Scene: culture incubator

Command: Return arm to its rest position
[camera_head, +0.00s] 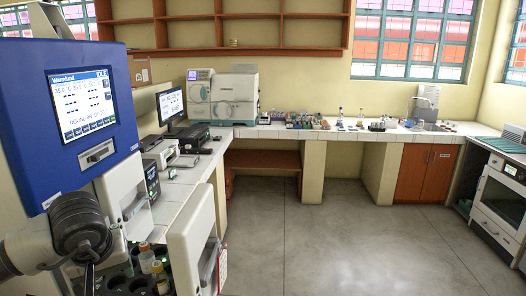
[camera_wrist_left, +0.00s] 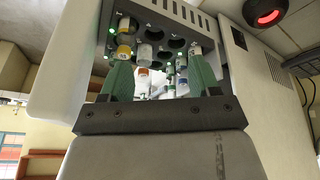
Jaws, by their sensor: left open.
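My left arm comes in at the lower left of the head view. Its gripper (camera_head: 90,278) points down there beside the bottle rack, its fingertips mostly cut off or hidden. In the left wrist view its two green fingers (camera_wrist_left: 160,76) stand wide apart, with nothing held between them. Beyond them is a dark rack (camera_wrist_left: 185,14) with round holes and several capped bottles, one with a yellow label (camera_wrist_left: 124,40). In the head view some bottles (camera_head: 147,258) stand in the rack, at the foot of the blue-fronted machine (camera_head: 75,140) with a lit screen. My right gripper is not in view.
A white open door or drawer front (camera_head: 195,250) stands just right of the rack. A counter (camera_head: 180,195) with a monitor (camera_head: 171,105) and devices runs along the left and back walls. Open grey floor (camera_head: 330,245) lies at the middle right.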

